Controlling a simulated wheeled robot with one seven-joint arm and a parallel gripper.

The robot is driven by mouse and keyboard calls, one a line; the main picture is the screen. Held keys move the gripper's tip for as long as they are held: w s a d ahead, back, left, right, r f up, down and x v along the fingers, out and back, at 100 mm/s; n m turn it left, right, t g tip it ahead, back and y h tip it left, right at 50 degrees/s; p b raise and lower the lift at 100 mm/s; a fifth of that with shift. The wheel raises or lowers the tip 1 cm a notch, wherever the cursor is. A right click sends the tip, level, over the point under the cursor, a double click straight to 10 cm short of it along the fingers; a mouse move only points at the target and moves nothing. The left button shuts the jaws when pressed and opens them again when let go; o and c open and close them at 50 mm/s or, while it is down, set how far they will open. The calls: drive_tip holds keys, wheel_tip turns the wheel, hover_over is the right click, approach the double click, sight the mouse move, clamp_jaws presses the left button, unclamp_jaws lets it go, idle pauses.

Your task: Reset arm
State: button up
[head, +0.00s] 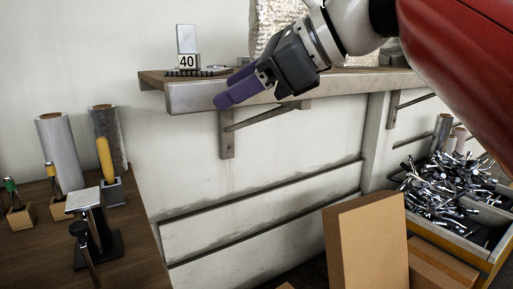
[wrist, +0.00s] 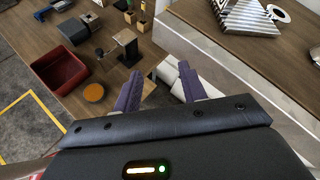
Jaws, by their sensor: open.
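My gripper (head: 232,91) hangs in the air in front of the wall shelf in the head view, its purple fingers pointing down and left. In the wrist view my gripper (wrist: 160,88) shows two purple fingers spread apart with nothing between them. It is open and empty. My arm reaches in from the upper right of the head view.
A wall shelf (head: 190,97) holding a "40" sign (head: 187,62) is close behind my gripper. A wooden table (head: 140,265) at left bears rolls and a black stand (head: 98,245). A cardboard box (head: 365,240) and a bin of metal fittings (head: 445,190) are at right.

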drive_tip(key=s+d+f+n+h, duration=0.3)
drive_tip(key=d+f+n, duration=0.3)
drive_tip(key=f, duration=0.6)
drive_tip(key=s+d+f+n+h, duration=0.3)
drive_tip(key=d+f+n+h, duration=0.1)
drive_tip(key=f, duration=0.9)
drive_tip(key=s+d+f+n+h, duration=0.4)
drive_tip(key=d+f+n, duration=0.3)
drive_tip(key=f, duration=0.6)
drive_tip(key=shift+d+n+t, duration=0.3)
drive_tip(key=shift+n+t, duration=0.1)
drive_tip(key=shift+n, duration=0.2)
